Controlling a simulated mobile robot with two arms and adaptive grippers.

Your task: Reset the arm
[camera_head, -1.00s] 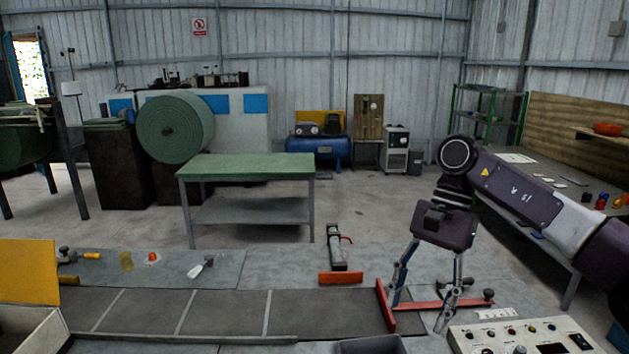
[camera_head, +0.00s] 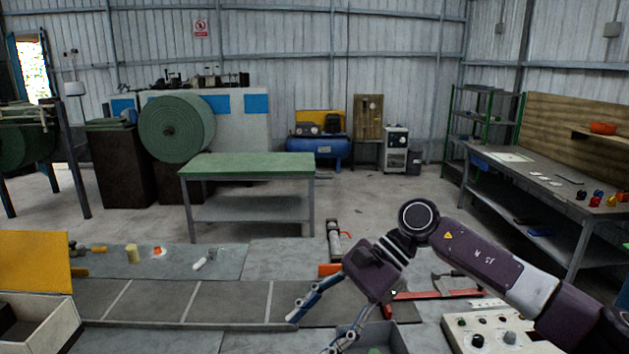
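My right arm comes in from the right, and its gripper (camera_head: 318,332) hangs low over the front of the workbench (camera_head: 190,340). Its two fingers are spread apart, pointing down and to the left, with nothing visible between them. The lower fingertip is near the picture's bottom edge, beside a dark bin (camera_head: 385,340). The gripper body hides part of the red stop bar (camera_head: 440,294) and of the orange block (camera_head: 329,269). My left arm and gripper are not in view.
A grey belt (camera_head: 230,302) with pale cross lines runs along the bench. A control box (camera_head: 495,325) with knobs stands at lower right. An open box (camera_head: 40,325) and yellow panel (camera_head: 32,260) are at left. A green-topped table (camera_head: 250,166) stands beyond.

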